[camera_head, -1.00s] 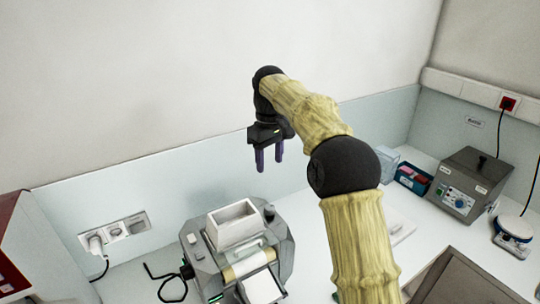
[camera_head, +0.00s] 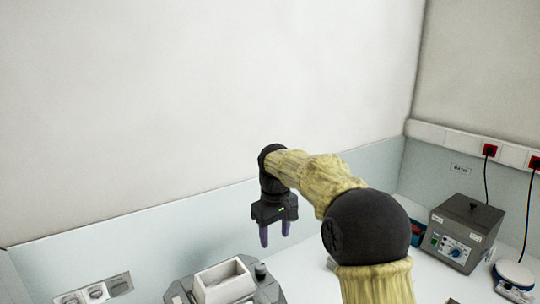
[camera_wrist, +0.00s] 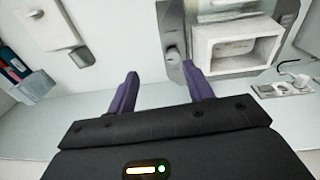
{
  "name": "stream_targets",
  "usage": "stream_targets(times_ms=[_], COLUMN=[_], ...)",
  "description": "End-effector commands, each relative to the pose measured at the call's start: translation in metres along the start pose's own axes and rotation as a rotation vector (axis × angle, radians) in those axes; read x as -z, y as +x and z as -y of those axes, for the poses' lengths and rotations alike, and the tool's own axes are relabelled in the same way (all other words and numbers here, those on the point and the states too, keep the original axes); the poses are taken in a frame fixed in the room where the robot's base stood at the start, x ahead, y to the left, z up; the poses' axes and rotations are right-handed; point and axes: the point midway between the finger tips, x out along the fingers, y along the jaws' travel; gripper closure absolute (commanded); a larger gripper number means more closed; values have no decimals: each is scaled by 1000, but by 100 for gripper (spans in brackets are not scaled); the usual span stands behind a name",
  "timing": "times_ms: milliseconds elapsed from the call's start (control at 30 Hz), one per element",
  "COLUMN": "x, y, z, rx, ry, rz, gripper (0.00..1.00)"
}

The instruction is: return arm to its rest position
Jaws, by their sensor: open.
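My gripper (camera_head: 275,235) hangs at the end of my raised arm in the head view, its two purple fingers pointing down. The fingers are apart with nothing between them. They are above the bench, behind and to the right of the mill's white hopper (camera_head: 224,280). In the wrist view my gripper (camera_wrist: 165,92) shows its two purple fingers spread and empty. The hopper (camera_wrist: 237,47) of the grey mill (camera_wrist: 172,50) lies beyond the right finger, apart from it. The lower part of the mill is cut off in the head view.
A grey control box (camera_head: 463,233) and a round white-topped device (camera_head: 515,275) stand on the bench at right. Wall sockets (camera_head: 95,292) are at lower left. The wall behind my arm is bare, with free air above the bench.

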Motion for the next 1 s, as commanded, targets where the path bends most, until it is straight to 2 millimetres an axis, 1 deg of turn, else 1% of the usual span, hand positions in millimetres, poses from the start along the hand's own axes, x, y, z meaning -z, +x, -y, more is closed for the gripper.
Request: stream_targets(times_ms=[33, 233, 467, 667, 800, 900, 1000], x=[-12, -58, -122, -184, -230, -260, -280], y=[8, 38, 73, 103, 123, 135, 143], z=[-2, -6, -4, 5, 17, 27, 34], rx=[-5, -21, -33, -41, -46, -49, -52], ry=[27, 138, 279, 413, 511, 575, 617], rz=[-4, -34, -69, -104, -129, -146, -158], gripper=[49, 49, 49, 49, 49, 49, 49])
